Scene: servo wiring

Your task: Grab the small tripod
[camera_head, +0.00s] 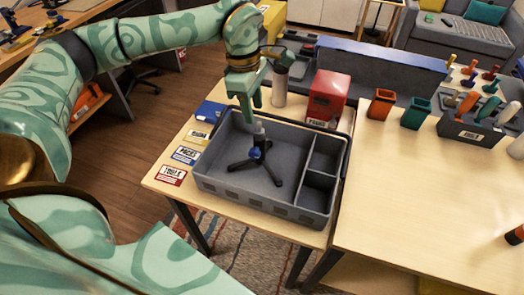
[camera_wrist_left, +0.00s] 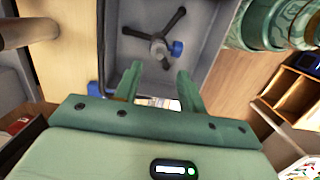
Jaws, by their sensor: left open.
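The small tripod (camera_head: 257,158) stands with its dark legs spread in the large left compartment of a grey tray (camera_head: 270,203). It has a grey head and a blue knob. My left gripper (camera_head: 251,104) points down just above the tripod's head and is open. In the left wrist view the tripod (camera_wrist_left: 160,45) lies ahead of the open left fingers (camera_wrist_left: 159,73), with nothing held between them. I cannot tell the exact gap between the fingertips and the tripod's head. My right gripper is not in view.
A red box (camera_head: 328,97) stands behind the tray. Small labelled cards (camera_head: 186,155) lie along the table's left edge. Orange (camera_head: 381,104) and green (camera_head: 415,112) cups and a grey tool holder (camera_head: 468,134) stand on the right table, whose front part is mostly clear.

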